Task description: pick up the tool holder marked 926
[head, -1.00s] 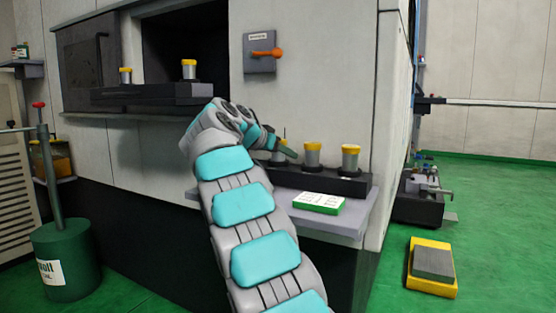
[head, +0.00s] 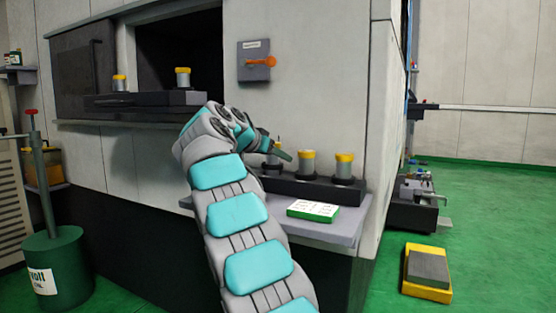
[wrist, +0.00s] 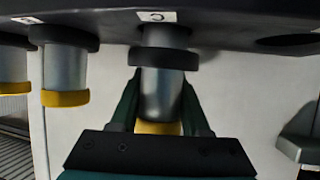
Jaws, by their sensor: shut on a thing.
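My gripper (wrist: 160,118) is shut on a tool holder (wrist: 162,92), a grey cylinder with a yellow end and a dark collar. In the wrist view, which looks upside down, the collar stands a little apart from the rack (wrist: 225,22), with a grey neck showing between. A small label (wrist: 157,16) sits on the rack at this place; I cannot read 926 on it. In the head view my gripper (head: 279,152) is at the left end of the rack (head: 312,189), largely hiding the held holder.
Two more yellow-topped holders (head: 307,162) (head: 344,168) stand in the rack, close beside the held one. An empty hole (wrist: 290,40) is on its other side. A green-and-white box (head: 313,210) lies on the shelf in front. Two holders (head: 183,78) (head: 120,84) stand on a ledge at left.

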